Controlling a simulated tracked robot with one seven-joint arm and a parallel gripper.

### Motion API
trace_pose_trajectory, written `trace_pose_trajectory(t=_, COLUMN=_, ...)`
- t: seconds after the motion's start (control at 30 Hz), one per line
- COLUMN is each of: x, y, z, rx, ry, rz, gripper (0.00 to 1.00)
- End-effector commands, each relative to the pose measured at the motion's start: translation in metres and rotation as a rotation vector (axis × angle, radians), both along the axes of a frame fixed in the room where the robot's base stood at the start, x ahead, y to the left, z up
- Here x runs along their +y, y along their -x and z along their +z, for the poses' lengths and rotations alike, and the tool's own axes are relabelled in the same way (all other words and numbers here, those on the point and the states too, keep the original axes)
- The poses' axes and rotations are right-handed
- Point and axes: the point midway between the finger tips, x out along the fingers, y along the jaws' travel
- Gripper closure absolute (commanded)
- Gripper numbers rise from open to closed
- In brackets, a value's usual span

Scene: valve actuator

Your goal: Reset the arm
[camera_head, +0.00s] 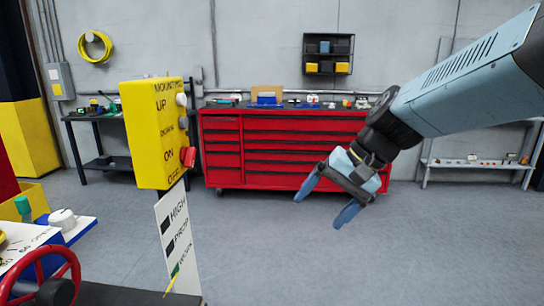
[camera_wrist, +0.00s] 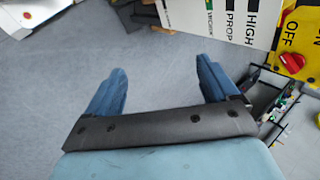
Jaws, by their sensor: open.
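My gripper (camera_head: 322,197) is at the end of my light blue arm, which reaches in from the upper right of the head view. Its two blue fingers are spread apart with nothing between them. It hangs in free air in front of the red tool cabinet, to the right of the yellow control box (camera_head: 147,135) and touching nothing. In the wrist view the open fingers of my gripper (camera_wrist: 160,85) point over grey floor. The yellow box (camera_wrist: 300,55) with its red knob (camera_wrist: 291,63) shows at the right edge there.
A white sign panel (camera_head: 172,240) stands below the yellow box. A red valve wheel (camera_head: 40,275) is at the lower left. The red cabinet (camera_head: 280,150) and a dark workbench (camera_head: 90,117) stand along the back wall. The floor at lower right is clear.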

Motion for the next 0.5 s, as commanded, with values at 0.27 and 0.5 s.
trace_pose_trajectory(t=0.27, x=-0.077, y=0.035, z=0.007, rx=-0.247, ry=0.338, rz=0.043, gripper=0.13)
trace_pose_trajectory(t=0.5, x=-0.123, y=0.053, z=0.017, rx=-0.39, ry=0.548, rz=0.063, gripper=0.13)
